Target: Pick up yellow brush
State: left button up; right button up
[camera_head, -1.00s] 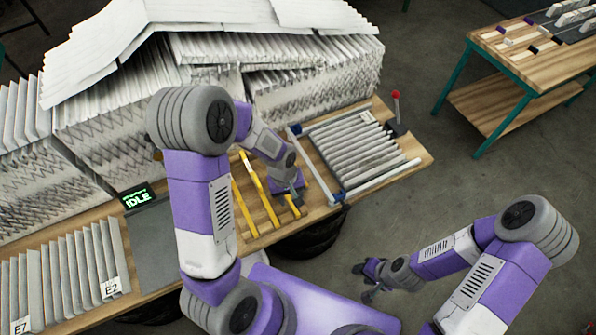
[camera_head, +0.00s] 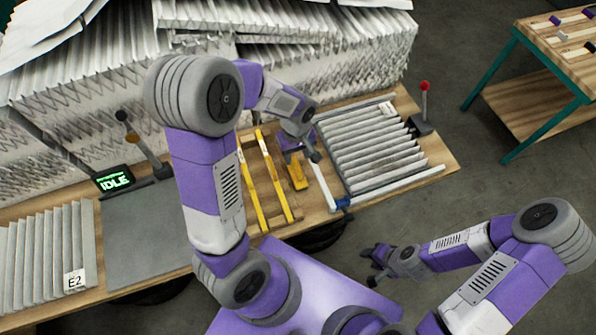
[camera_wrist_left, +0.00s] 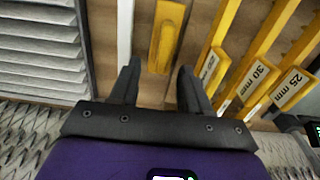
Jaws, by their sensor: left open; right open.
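The yellow brush (camera_head: 298,174) is a short yellow block lying on the wooden bench, right of the long yellow bars. In the left wrist view, the brush (camera_wrist_left: 167,35) lies ahead of and partly between my open fingers. My left gripper (camera_wrist_left: 158,72) is open and empty, its fingertips on either side of the brush's near end. In the head view, my left gripper (camera_head: 300,150) is at the brush's far end, its fingers mostly hidden by the wrist. My right gripper (camera_head: 374,268) is open and empty above the floor, away from the bench.
Long yellow bars (camera_head: 263,185) marked 30 mm and 25 mm lie beside the brush. A blue-ended metal bar (camera_head: 322,172) lies on its other side. A rack of grey pleated filters (camera_head: 370,145) stands right. White filter stacks (camera_head: 300,60) rise behind.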

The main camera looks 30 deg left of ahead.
aim_at(296, 166)
pick_arm(q)
jog(key=f, duration=0.4)
jog(key=s+f, duration=0.1)
jog(key=f, duration=0.1)
jog(key=shift+d, duration=0.1)
jog(key=shift+w, duration=0.1)
jog(key=shift+c, duration=0.3)
grip_shut()
